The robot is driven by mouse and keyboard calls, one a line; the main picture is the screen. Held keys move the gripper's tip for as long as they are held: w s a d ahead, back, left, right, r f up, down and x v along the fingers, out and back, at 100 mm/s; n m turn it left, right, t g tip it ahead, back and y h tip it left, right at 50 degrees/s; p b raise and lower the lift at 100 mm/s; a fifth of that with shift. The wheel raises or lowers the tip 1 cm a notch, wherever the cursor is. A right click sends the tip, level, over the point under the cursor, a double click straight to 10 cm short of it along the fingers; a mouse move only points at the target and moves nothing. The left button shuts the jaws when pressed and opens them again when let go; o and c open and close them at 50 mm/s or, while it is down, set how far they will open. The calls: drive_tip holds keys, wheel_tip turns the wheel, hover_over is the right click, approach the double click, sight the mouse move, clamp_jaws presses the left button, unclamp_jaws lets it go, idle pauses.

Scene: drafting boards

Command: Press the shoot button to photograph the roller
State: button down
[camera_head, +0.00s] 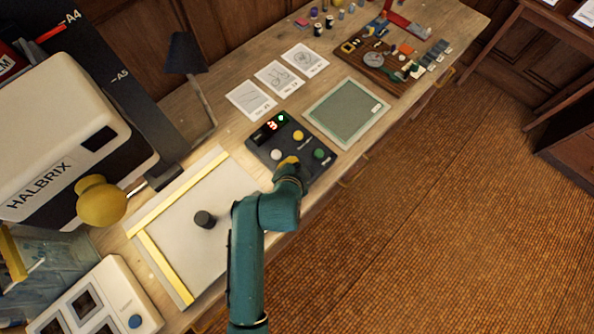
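A dark control box (262,143) with a small lit red and green display lies on the bench. It shows a white button (276,154), a yellow button (298,135) and a green button (318,153); any labels are too small to read. My gripper (287,163) is over the front edge of the box, beside the white button. A yellow patch shows at its tip; I cannot tell whether it is a button or part of the gripper, nor whether they touch. A dark short cylinder (204,219), perhaps the roller, stands on a white board (188,243) with yellow strips.
A cream HALBRIX machine (60,150) with a yellow knob (101,201) stands at left. A dark lamp-like stand (186,55) rises behind the board. A green mat (346,112), picture cards (279,77) and a cluttered wooden tray (378,60) lie beyond the box. Open floor is at right.

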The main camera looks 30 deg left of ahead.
drive_tip(key=shift+f, duration=0.45)
idle(0.5)
drive_tip(key=shift+r+p, duration=0.85)
drive_tip(key=shift+r, duration=0.1)
drive_tip(key=shift+r, duration=0.1)
wheel_tip(320, 180, up, 5)
drive_tip(key=p, duration=0.5)
idle(0.3)
